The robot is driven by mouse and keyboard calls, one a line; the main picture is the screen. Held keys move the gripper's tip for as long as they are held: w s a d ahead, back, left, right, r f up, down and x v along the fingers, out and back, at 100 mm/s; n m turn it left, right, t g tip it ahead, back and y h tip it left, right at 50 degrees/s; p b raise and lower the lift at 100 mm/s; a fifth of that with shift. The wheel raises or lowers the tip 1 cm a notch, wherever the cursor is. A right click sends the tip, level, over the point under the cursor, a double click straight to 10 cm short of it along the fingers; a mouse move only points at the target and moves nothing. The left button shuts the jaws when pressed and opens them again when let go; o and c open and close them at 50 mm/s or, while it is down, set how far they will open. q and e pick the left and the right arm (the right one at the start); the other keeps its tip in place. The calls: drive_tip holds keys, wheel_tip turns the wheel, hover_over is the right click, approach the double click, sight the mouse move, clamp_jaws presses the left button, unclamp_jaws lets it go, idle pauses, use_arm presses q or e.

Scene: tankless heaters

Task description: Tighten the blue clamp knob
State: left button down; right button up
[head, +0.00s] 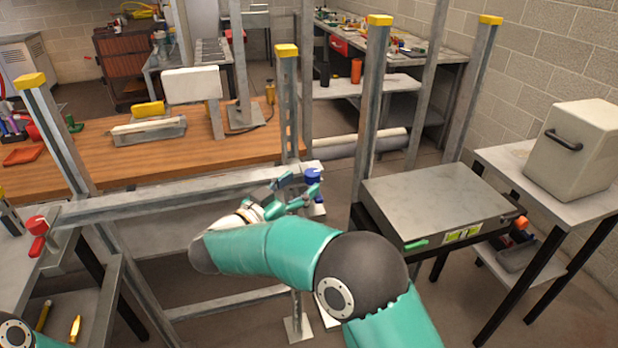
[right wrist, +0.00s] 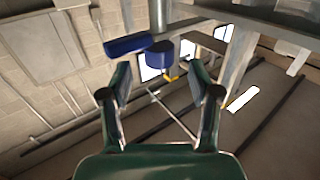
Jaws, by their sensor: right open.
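The blue clamp knob (head: 312,176) is at the right end of a grey metal crossbar (head: 190,192) in the head view. In the right wrist view the blue knob (right wrist: 160,56) is near the upper middle, with a blue bar (right wrist: 126,45) to its left. My right gripper (head: 296,192) is just left of the knob in the head view. In the right wrist view its two fingers (right wrist: 160,82) are spread, with nothing held between them. The knob appears just beyond the gap between the fingertips. My left gripper is not in view.
A red clamp knob (head: 37,225) sits at the crossbar's left end. Steel posts with yellow caps (head: 287,50) stand around the frame. A wooden bench (head: 240,147) lies behind. A grey flat case (head: 435,200) and a beige box (head: 575,150) stand on the right.

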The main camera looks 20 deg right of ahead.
drive_tip(key=v, duration=0.7)
drive_tip(key=w+d+f+n+t+y+b, duration=0.1)
drive_tip(key=w+f+n+y, duration=0.25)
drive_tip(key=f, duration=0.65)
drive_tip(key=w+d+f+n+t+y, duration=0.2)
drive_tip(key=f+n+y, duration=0.25)
drive_tip(key=f, duration=0.55)
drive_tip(key=s+f+n+g+y, duration=0.2)
drive_tip(key=s+f+y, duration=0.2)
drive_tip(key=f, duration=0.6)
drive_tip(key=s+f+n+g+y+b, duration=0.1)
drive_tip(key=s+f+g+y, duration=0.35)
drive_tip(key=s+f, duration=0.85)
drive_tip(key=s+d+r+m+g+y+p, duration=0.1)
drive_tip(key=s+g, duration=0.2)
drive_tip(key=s, duration=0.5)
drive_tip(key=s+d+m+g+y+p, duration=0.1)
drive_tip(key=s+g, duration=0.2)
drive_tip(key=s, duration=0.5)
drive_tip(key=shift+s+d+r, duration=0.15)
drive_tip(key=shift+d+r, duration=0.1)
drive_tip(key=shift+r, duration=0.1)
